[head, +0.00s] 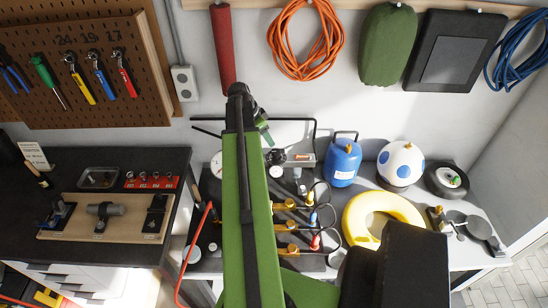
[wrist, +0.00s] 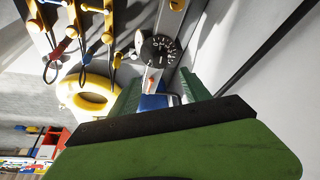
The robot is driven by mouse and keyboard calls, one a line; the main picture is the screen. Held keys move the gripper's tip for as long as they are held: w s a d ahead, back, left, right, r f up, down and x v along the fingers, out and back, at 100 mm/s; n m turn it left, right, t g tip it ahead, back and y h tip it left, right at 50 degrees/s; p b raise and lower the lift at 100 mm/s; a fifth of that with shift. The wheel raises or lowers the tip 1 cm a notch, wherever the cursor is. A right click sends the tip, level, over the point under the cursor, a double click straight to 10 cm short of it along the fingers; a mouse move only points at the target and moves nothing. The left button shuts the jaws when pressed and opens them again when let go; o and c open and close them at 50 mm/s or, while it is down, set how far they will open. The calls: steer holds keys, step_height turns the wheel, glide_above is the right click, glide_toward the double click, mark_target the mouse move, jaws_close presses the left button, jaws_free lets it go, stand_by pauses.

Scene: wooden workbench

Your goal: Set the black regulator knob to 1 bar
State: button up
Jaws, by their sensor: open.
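The black regulator knob (wrist: 158,50) shows in the wrist view, a round dial with white marks around its face, on a pale metal bracket. The marks are too small to read, so I cannot tell its setting. In the head view a black round part that looks like this knob (head: 276,157) sits at the back of the bench, just right of my arm. My gripper (wrist: 158,90) is open, its two green fingers apart below the knob in the wrist view and not closed on it. In the head view my gripper (head: 264,134) is mostly hidden by my arm.
Brass valves with hoses (head: 288,228) stand in front of the knob. A black bent pipe (head: 314,135) runs along the wall behind.

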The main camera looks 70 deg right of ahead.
mark_target(275, 152)
steer(key=b+x, duration=0.8)
steer(key=x, duration=0.3)
steer(key=shift+a, duration=0.1)
steer(key=shift+r, duration=0.15)
